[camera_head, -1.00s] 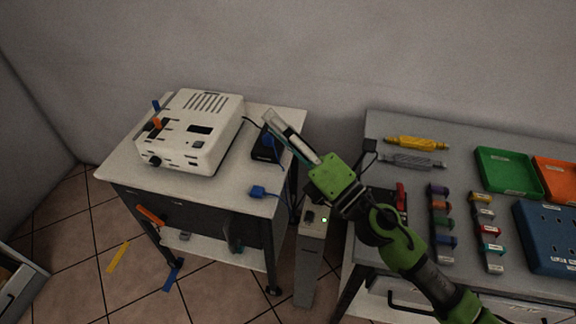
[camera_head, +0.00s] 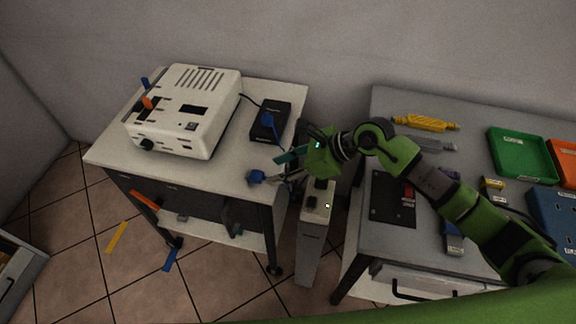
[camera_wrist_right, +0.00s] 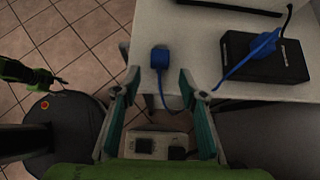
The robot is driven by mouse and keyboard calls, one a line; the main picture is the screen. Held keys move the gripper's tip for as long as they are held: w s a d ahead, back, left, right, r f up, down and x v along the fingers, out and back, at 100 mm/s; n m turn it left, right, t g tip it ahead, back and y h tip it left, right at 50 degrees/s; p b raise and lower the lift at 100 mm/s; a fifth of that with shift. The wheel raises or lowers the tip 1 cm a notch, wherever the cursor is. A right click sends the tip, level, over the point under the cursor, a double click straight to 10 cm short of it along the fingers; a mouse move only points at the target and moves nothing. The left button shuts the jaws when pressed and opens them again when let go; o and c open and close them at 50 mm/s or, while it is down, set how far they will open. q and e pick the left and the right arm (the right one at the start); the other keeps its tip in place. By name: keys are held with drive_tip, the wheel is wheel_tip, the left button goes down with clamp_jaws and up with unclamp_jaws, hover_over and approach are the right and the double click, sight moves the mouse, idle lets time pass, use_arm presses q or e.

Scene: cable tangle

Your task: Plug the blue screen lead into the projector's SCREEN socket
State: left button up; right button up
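The white projector (camera_head: 185,115) stands on the left table, with several small openings on its near faces; I cannot read which one is SCREEN. A blue plug (camera_head: 256,177) lies near that table's front right edge, and in the right wrist view (camera_wrist_right: 160,58) its blue cable trails away from it. My right gripper (camera_head: 277,168) is open and empty, just right of the plug. In the right wrist view its fingertips (camera_wrist_right: 158,84) spread either side of the plug's line, with the plug a little beyond them. A green part, likely my left gripper (camera_wrist_right: 40,76), shows at that view's left; its fingers are unclear.
A black box (camera_head: 262,133) with a blue lead across it sits right of the projector. A pale power strip (camera_head: 316,215) stands between the tables. The right table holds a green tray (camera_head: 515,160) and several connectors. The left table's front is mostly clear.

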sight(260, 175)
drive_tip(key=b+x, duration=0.2)
drive_tip(key=x, duration=0.2)
drive_tip(key=shift+f, duration=0.1)
drive_tip(key=shift+w+a+f+b, duration=0.2)
drive_tip(key=shift+a+f+b, duration=0.25)
drive_tip(key=shift+a, duration=0.1)
drive_tip(key=shift+r, duration=0.1)
clamp_jaws()
drive_tip(key=shift+r+p, duration=2.25)
drive_tip(key=shift+r, duration=1.25)
